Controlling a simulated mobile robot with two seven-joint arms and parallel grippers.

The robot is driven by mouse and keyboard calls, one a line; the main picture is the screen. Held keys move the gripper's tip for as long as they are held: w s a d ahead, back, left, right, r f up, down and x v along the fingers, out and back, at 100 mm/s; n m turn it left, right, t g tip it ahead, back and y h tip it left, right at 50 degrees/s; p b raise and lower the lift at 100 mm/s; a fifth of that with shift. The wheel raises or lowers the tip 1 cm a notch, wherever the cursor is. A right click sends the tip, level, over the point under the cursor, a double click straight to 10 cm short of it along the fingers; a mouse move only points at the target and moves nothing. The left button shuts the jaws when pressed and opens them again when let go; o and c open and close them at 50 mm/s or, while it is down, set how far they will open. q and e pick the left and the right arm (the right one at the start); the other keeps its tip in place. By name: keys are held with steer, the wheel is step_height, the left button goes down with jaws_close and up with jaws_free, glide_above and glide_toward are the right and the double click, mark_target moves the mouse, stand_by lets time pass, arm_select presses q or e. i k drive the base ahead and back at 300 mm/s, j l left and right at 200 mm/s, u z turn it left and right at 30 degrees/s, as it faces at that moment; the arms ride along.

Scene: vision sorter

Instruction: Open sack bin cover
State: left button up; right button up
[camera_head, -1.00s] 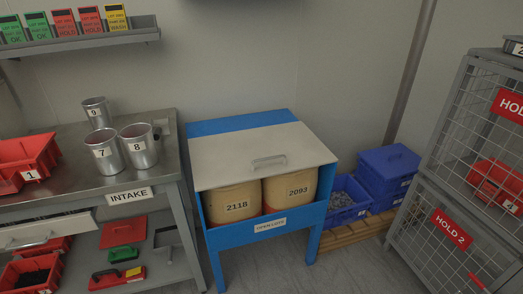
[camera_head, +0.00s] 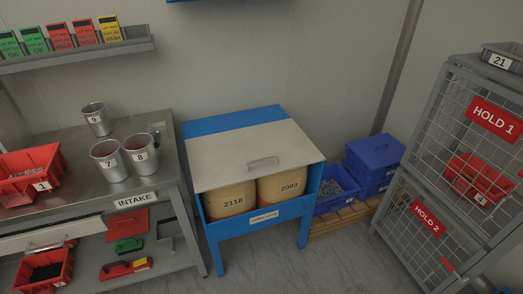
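The sack bin (camera_head: 210,237) is a blue stand on legs in the middle of the head view. Its cover (camera_head: 240,146) is a pale sloping lid with a grey bar handle (camera_head: 262,163) near its front edge. The cover lies down over the bin. Below its front edge, two tan sacks marked 2118 (camera_head: 231,202) and 2093 (camera_head: 283,188) show through the open front. A small white label (camera_head: 264,217) is on the front rail. Neither of my grippers is in view.
A grey intake table (camera_head: 82,141) with metal cups and a red bin (camera_head: 32,170) stands left of the sack bin. Blue crates (camera_head: 375,158) sit on a wooden pallet to the right, beside wire hold cages (camera_head: 460,150). Floor in front is clear.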

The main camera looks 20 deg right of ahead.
mark_target(217, 161)
steer(key=i+l+z, duration=0.1)
steer(key=z, duration=0.3)
steer(key=i+z, duration=0.5)
steer(key=z, duration=0.25)
